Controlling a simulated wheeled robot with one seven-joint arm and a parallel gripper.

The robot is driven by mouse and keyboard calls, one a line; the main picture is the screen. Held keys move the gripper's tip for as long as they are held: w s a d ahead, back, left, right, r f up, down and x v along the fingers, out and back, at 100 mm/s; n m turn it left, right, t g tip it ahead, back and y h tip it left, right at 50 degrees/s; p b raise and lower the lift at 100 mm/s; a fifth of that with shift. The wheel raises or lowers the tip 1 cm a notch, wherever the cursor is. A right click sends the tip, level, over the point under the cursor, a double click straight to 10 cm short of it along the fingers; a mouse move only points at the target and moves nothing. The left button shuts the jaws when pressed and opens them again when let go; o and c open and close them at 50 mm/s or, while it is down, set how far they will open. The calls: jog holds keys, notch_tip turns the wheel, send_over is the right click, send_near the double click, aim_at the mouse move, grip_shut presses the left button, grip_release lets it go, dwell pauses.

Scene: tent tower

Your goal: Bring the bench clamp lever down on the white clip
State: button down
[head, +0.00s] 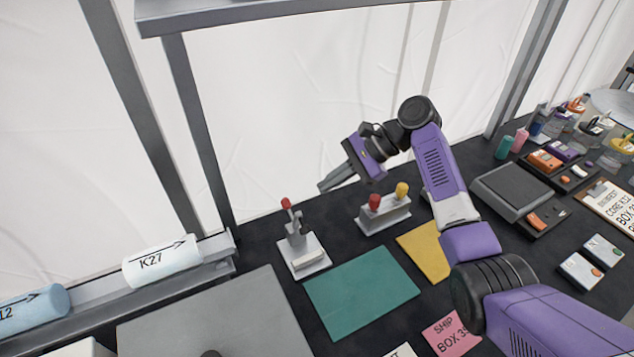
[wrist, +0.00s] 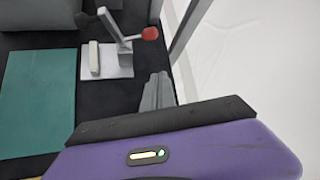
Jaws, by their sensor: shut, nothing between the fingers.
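The bench clamp (head: 304,257) stands on the dark bench, with a pale grey base and a red-knobbed lever (head: 286,204). In the head view the lever points up. The wrist view also shows the clamp base (wrist: 122,62) and the lever's red knob (wrist: 149,33). The white clip (head: 309,259) lies on the front of the clamp base; it also shows in the wrist view (wrist: 94,57). My gripper (head: 321,187) is shut and empty, to the right of the lever and apart from it. In the wrist view its fingers (wrist: 158,88) are close together below the knob.
A green mat (head: 362,300) lies in front of the clamp. A stand with red and yellow knobs (head: 385,213) is right of the clamp, below my arm. A grey upright post (head: 200,130) rises behind the clamp at left. A grey panel (head: 215,320) lies front left.

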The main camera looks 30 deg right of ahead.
jog(key=x, duration=0.7)
jog(key=shift+w+a+f+p, duration=0.1)
jog(key=shift+a+f+p, duration=0.15)
jog(key=shift+f+p, duration=0.05)
jog(key=shift+s+a+r+p, duration=0.35)
jog(key=shift+a+r+p, duration=0.4)
jog(key=shift+a+r, duration=0.15)
jog(key=shift+s+a+r, duration=0.25)
jog(key=shift+a+r, duration=0.05)
jog(key=shift+r, duration=0.15)
